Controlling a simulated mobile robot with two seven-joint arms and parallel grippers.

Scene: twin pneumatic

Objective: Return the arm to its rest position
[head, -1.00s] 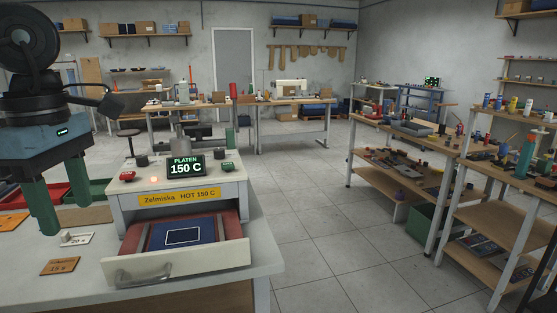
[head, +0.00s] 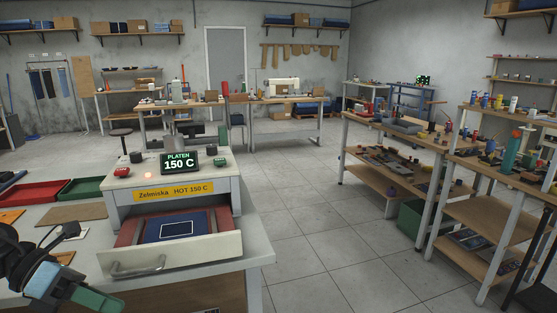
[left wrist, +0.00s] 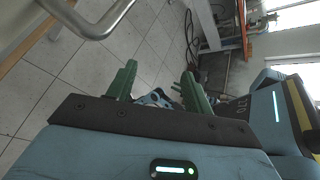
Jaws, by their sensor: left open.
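My left gripper (head: 98,300) is low in the bottom left corner of the head view, beside the front of the bench and left of the open drawer. In the left wrist view my left gripper (left wrist: 160,82) has its two green fingers spread apart, with nothing held between them. Floor tiles and a small blurred blue and dark shape show past the fingers. Part of my left arm is cut off by the frame edge. My right gripper is in neither view.
The press (head: 172,188) reads 150 C and is labelled hot. Its drawer (head: 190,255) is pulled out with a blue piece (head: 177,228) inside. The drawer handle (left wrist: 97,28) is near the gripper. A red bin (head: 28,194) and green bin (head: 82,188) stand on the bench.

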